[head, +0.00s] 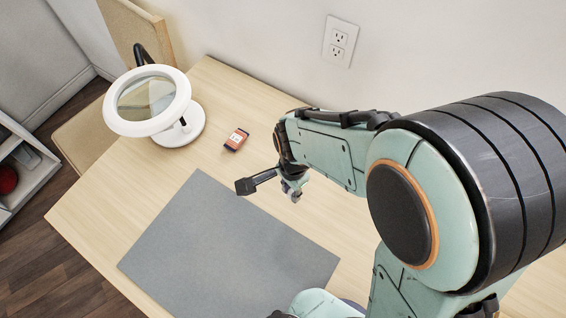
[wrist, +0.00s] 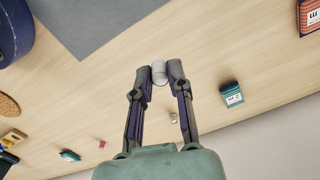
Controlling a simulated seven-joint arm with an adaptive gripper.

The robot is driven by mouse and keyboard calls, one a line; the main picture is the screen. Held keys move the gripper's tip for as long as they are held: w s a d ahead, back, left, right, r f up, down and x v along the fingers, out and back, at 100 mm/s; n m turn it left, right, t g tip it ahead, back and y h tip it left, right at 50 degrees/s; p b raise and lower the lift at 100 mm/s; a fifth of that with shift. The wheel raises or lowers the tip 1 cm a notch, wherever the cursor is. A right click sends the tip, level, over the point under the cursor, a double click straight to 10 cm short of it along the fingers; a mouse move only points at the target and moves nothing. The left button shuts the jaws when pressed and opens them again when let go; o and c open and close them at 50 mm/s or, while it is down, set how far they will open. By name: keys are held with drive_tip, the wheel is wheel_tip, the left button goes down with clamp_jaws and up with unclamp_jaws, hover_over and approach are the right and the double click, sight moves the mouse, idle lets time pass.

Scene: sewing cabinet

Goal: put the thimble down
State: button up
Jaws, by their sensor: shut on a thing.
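The thimble (wrist: 159,73) is a small pale grey-white piece between the two fingertips in the wrist view. My gripper (wrist: 160,77) is shut on it, with a fingertip on each side. In the head view my gripper (head: 293,191) is over the table, just beyond the back right edge of the grey mat. The thimble cannot be made out in the head view. How high it is above the wood is hard to tell.
The grey mat (head: 222,252) lies bare on the wooden table. The wrist view shows a green box (wrist: 232,94), a small pale item (wrist: 173,118) and a cork disc (wrist: 8,105).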

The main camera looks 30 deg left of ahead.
drive_tip(key=w+d+f+m, duration=0.1)
drive_tip(key=w+d+m, duration=0.3)
drive_tip(key=d, duration=1)
drive_tip(key=w+d+m, duration=0.4)
drive_tip(key=d+m, duration=0.1)
drive_tip(key=d, duration=0.9)
drive_tip(key=s+d+f+m, duration=0.1)
drive_tip(key=s+d+m, duration=0.2)
drive_tip(key=s+d, duration=0.2)
drive_tip(key=s+d+f+m, duration=0.1)
drive_tip(key=s+d+m, duration=0.2)
drive_tip(key=s+d, duration=0.2)
drive_tip(key=s+d+f+m, duration=0.1)
drive_tip(key=s+d+m, duration=0.3)
drive_tip(key=d, duration=0.4)
drive_tip(key=shift+s+d+f, duration=0.2)
drive_tip(key=shift+s+d, duration=0.05)
drive_tip(key=shift+s, duration=0.35)
wheel_tip(320, 180, down, 6)
drive_tip(key=shift+f, duration=0.25)
drive_tip(key=shift+f, duration=0.1)
